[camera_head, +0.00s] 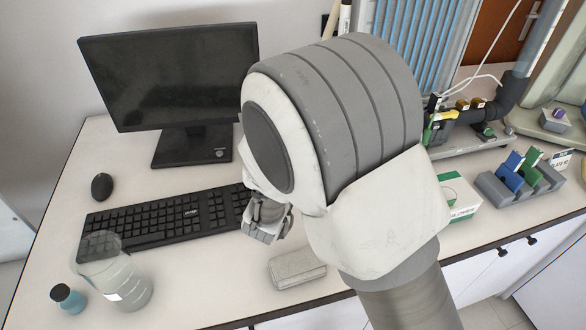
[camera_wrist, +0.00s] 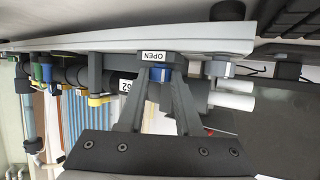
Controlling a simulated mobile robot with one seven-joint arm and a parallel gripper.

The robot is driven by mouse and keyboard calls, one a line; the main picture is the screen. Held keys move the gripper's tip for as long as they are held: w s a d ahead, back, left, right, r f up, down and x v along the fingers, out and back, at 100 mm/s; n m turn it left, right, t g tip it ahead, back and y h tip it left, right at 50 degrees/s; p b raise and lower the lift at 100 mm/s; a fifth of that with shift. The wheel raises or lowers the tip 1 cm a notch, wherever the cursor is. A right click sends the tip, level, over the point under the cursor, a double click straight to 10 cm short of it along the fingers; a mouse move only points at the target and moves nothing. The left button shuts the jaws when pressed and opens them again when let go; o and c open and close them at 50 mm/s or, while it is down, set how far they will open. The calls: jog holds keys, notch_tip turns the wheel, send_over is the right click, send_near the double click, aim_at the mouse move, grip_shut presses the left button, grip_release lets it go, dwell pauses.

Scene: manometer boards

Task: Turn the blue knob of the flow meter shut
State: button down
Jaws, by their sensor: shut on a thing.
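The blue knob (camera_wrist: 160,74) shows in the wrist view under a small white label reading OPEN (camera_wrist: 153,56). My gripper (camera_wrist: 159,80) has its two dark fingers closing in from both sides, with the blue knob held between their tips. The fingers cover the knob's sides, and how far it is turned cannot be told. In the head view, my arm covers the middle of the picture, and I cannot make out the blue knob or the fingertips there.
The blue-tubed board (camera_head: 415,35) and a grey rack (camera_head: 520,187) are at right. A grey block (camera_head: 297,268) lies near the front edge.

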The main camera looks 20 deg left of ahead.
jog(key=shift+a, duration=0.1)
dwell(0.3)
jog(key=shift+r, duration=0.1)
jog(key=c, duration=0.6)
grip_release()
jog(key=v, duration=0.8)
jog(key=p+v, duration=0.1)
jog(key=v, duration=0.8)
jog(key=shift+s+a, duration=0.2)
